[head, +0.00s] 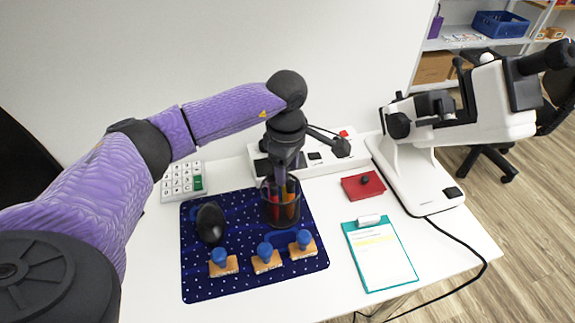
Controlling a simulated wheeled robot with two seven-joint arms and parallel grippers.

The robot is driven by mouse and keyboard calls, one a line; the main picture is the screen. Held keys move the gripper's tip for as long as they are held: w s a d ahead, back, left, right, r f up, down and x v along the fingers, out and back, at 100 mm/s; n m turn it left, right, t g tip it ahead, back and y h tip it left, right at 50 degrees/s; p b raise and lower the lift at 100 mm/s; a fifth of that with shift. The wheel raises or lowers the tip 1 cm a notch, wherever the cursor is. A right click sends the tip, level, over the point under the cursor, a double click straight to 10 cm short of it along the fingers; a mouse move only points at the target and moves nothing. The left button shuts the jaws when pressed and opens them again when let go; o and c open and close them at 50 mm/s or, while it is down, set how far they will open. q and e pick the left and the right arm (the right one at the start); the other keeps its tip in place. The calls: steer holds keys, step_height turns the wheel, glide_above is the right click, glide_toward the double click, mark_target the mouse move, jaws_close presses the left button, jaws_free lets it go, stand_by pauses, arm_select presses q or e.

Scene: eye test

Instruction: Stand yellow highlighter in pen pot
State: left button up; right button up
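The pen pot (281,216) is a dark, see-through cup standing upright on the dark blue star-patterned mat (235,283). Red and orange-yellow pen-like shapes show through its wall; I cannot tell whether one of them is the yellow highlighter. My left gripper (281,177) points down at the mouth of the pot, with its fingers at or inside the rim. Its fingertips are small, dark and partly hidden, so I cannot tell whether it is open or shut, or holds anything. My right gripper is not in view.
Several blue-knobbed wooden stamps (267,262) and a black mouse-like object (210,222) are on the mat. A clipboard (381,258), a red notebook (362,187) and a white microscope (425,180) stand to the right. A calculator-like keypad (181,183) lies at the left.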

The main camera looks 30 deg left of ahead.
arm_select(q)
steer(key=shift+r, duration=0.4)
step_height(320, 180, up, 12)
steer(key=p, duration=0.3)
steer(key=shift+f, duration=0.25)
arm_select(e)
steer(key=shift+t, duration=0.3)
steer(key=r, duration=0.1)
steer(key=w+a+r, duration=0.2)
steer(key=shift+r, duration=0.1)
arm_select(q)
steer(key=shift+a, duration=0.1)
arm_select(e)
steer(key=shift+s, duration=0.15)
